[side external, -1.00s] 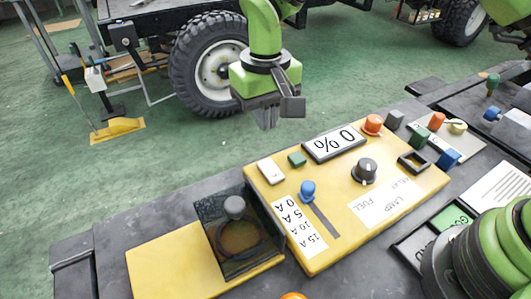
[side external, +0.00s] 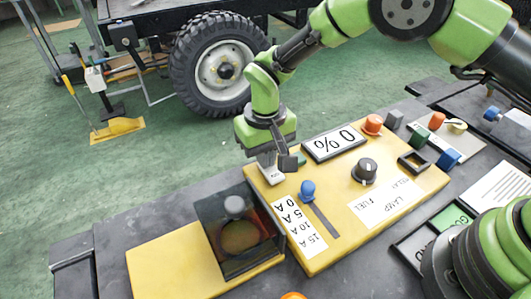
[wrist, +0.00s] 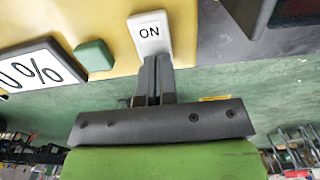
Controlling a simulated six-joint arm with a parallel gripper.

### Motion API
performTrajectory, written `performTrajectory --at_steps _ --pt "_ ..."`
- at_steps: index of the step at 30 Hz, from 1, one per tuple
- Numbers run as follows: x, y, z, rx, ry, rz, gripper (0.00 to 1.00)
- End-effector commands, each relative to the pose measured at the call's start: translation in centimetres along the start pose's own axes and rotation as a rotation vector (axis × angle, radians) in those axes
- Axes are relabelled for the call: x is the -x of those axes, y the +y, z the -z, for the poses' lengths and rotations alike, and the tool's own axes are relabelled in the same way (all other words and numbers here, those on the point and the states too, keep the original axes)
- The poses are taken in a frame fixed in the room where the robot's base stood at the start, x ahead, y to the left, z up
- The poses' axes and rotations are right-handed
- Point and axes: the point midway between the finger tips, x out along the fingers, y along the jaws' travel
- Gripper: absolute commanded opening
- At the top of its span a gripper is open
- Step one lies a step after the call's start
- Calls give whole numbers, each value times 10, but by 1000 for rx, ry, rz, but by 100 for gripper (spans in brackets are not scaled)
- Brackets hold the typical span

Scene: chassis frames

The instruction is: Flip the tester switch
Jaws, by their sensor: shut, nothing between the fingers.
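The tester switch is a white rocker (wrist: 150,32) marked ON in the wrist view. It sits at the far left corner of the yellow tester panel (side external: 330,220), and its white body (side external: 274,180) shows partly behind my gripper in the side view. My gripper (wrist: 154,62) is shut, with its fingers together and nothing held. The fingertips are at the lower edge of the switch in the wrist view. They seem to touch it or are very close; I cannot tell which. In the side view my gripper (side external: 270,165) is just above the switch.
Beside the switch are a green button (wrist: 94,56) and a display reading 0 % (side external: 335,142). A blue slider (side external: 308,191), a dark knob (side external: 364,171) and an orange button (side external: 373,124) stand on the panel. A dark clear-sided box (side external: 238,240) stands at left.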

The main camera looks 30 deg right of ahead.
Motion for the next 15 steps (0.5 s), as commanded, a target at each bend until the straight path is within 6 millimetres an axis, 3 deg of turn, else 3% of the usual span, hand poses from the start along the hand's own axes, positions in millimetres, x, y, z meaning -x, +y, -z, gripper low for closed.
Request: performTrajectory --at_steps 15 --pt "-2 1 -10 3 -9 -5 0"
